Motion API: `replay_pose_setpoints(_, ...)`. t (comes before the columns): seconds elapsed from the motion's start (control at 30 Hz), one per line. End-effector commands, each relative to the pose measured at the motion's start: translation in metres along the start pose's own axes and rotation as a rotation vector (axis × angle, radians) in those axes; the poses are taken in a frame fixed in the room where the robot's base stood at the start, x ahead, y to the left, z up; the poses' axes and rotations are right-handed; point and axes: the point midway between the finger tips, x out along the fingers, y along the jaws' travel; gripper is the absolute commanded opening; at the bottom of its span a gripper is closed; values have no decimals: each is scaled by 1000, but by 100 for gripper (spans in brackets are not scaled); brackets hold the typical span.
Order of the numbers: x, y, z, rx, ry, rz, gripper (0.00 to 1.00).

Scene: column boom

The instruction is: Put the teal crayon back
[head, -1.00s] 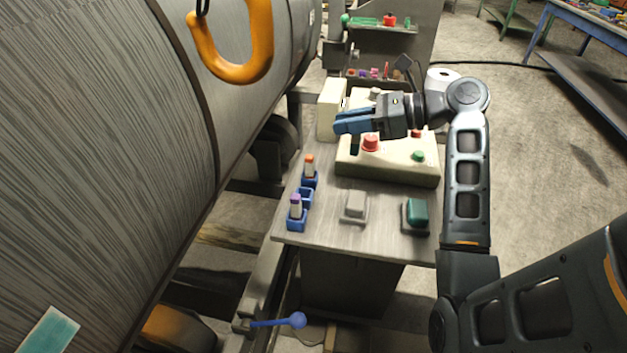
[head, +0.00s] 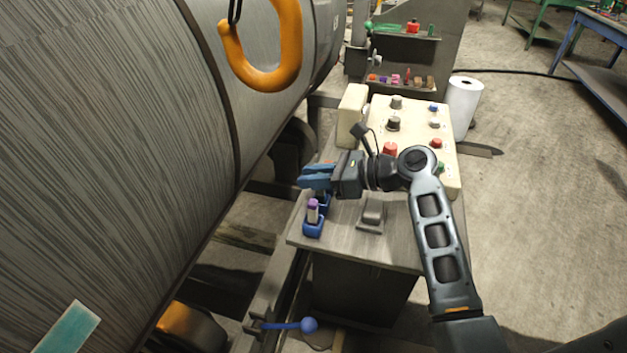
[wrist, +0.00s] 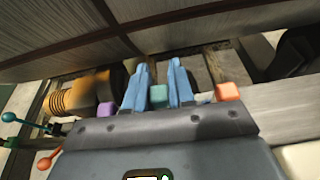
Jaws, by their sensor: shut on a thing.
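My gripper (head: 308,176) is over the left edge of the grey console top, with its blue fingers pointing left in the head view. In the wrist view its fingers (wrist: 160,75) are shut on the teal crayon (wrist: 158,95), whose end shows between them; the head view hides it. A purple crayon (head: 312,212) stands upright in a blue holder (head: 313,230) just in front of the gripper. Another blue holder (head: 323,203) is partly hidden under the fingers. In the wrist view the purple crayon (wrist: 107,110) is left and an orange crayon (wrist: 228,92) right of the fingers.
A cream control box (head: 440,165) with knobs and buttons stands behind my arm. A grey block (head: 372,214) sits on the console top (head: 345,247). A large grey cylinder (head: 120,150) and an orange hook (head: 265,75) are to the left. A white roll (head: 463,105) stands behind.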

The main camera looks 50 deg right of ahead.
Motion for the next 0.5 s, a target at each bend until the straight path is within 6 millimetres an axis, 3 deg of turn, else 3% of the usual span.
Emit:
replay_pose_setpoints(0.13, 4, -1, -12, 0, -1, -1, 0)
replay_pose_setpoints(0.5, 5, 0, -14, 0, -1, 0, 0)
